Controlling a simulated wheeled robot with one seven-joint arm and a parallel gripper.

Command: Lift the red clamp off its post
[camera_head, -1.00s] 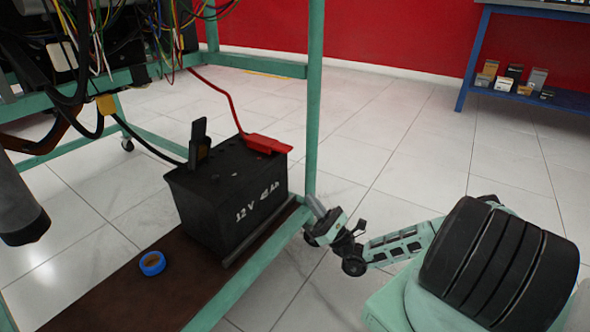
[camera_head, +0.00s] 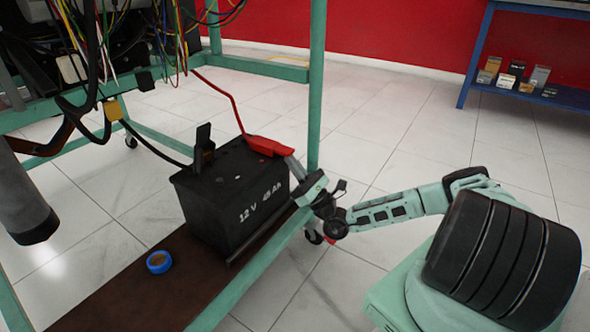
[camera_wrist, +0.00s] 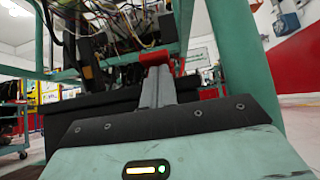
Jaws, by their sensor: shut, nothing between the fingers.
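The red clamp (camera_head: 268,146) sits on top of the black 12 V battery (camera_head: 232,195), on its right rear part, with a red cable running up from it. In the wrist view the red clamp (camera_wrist: 154,58) shows just beyond the fingertips. My gripper (camera_head: 289,160) is shut and empty, its tips close to the right end of the clamp. I cannot tell whether they touch it. In the wrist view my gripper (camera_wrist: 157,70) points at the clamp. The post under the clamp is hidden.
A black clamp (camera_head: 204,146) stands upright on the battery's left. A green frame post (camera_head: 316,90) rises close behind my gripper. Loose wires (camera_head: 170,40) hang above. A blue tape roll (camera_head: 159,262) lies on the brown shelf (camera_head: 125,295). Open floor lies to the right.

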